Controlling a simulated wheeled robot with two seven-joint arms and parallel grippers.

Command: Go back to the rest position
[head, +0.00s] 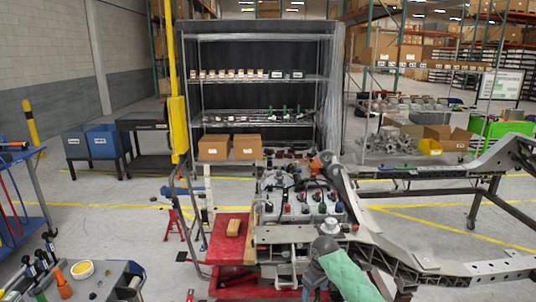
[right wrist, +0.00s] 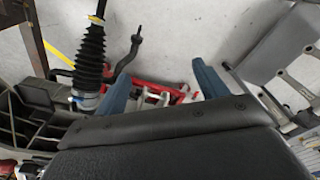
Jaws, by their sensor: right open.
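My right arm (head: 345,272), with a green sleeve, reaches in at the bottom centre of the head view, in front of the engine and chassis frame. In the right wrist view, the two blue fingers of my right gripper (right wrist: 160,68) stand wide apart with nothing between them. Beyond the fingers are floor and red metal parts. I cannot make out the fingers clearly in the head view. My left gripper is not in view.
The chassis frame (head: 405,262) and engine (head: 298,200) stand close to my right arm. A black ribbed boot (right wrist: 90,55) hangs left of the fingers. A red cart (head: 228,240) stands left of the engine. A tool cart (head: 110,280) is at lower left. Open floor lies between.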

